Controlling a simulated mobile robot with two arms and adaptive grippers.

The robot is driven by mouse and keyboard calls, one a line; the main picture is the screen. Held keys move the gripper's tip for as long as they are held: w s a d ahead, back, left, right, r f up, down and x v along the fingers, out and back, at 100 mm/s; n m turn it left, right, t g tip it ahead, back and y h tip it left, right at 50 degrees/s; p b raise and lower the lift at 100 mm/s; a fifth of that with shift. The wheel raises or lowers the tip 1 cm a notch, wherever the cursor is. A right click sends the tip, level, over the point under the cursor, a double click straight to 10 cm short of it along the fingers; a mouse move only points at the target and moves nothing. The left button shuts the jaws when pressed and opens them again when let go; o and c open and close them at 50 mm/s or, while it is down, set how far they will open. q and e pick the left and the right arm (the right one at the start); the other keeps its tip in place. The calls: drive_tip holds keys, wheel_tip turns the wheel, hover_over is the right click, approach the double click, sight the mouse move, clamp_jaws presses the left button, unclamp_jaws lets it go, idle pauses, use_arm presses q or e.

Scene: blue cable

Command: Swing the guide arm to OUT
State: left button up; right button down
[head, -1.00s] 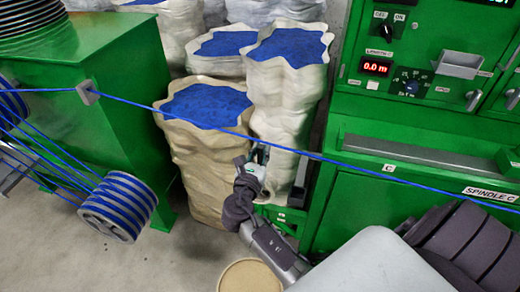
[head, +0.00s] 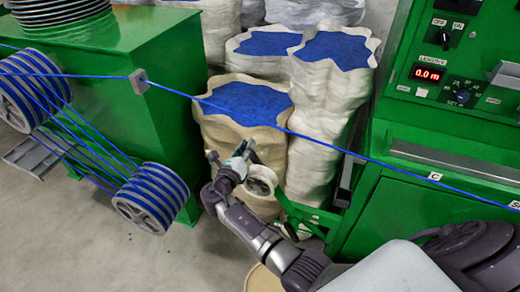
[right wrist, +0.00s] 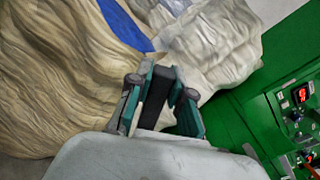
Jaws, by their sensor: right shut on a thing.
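The green guide arm (head: 287,204) reaches out to the left from the green machine, low in front of the bags. A pale round roller (head: 262,181) sits near its outer end. My right gripper (head: 243,150) is at that outer end, beside the roller. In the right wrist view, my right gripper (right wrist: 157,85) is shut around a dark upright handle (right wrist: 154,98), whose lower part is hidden. The blue cable (head: 330,146) runs above the arm, from an eyelet (head: 138,82) toward the lower right, apart from the gripper. My left gripper is not in view.
Bags with blue tops (head: 245,103) stand close behind the gripper. A dark upright post (head: 348,180) stands on the machine's left edge. A cable-wound roller (head: 152,198) stands at left. Bare floor (head: 90,235) shows at lower left. The display (head: 428,75) reads 0.0 m.

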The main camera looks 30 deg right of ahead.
drive_tip(key=shift+w+a+f, duration=0.2)
drive_tip(key=shift+w, duration=0.1)
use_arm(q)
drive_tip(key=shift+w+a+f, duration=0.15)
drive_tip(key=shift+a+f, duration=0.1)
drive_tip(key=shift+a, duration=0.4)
use_arm(e)
drive_tip(key=shift+a, duration=0.1)
drive_tip(key=c, duration=1.3)
unclamp_jaws()
drive_tip(key=shift+o, duration=1.3)
drive_tip(key=shift+w+a+f, duration=0.15)
drive_tip(key=shift+w+f, duration=0.05)
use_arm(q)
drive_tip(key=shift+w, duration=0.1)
use_arm(e)
drive_tip(key=shift+s+r, duration=0.1)
drive_tip(key=shift+s, duration=0.1)
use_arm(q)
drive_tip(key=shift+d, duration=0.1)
use_arm(e)
drive_tip(key=v, duration=0.7)
drive_tip(key=shift+a, duration=0.2)
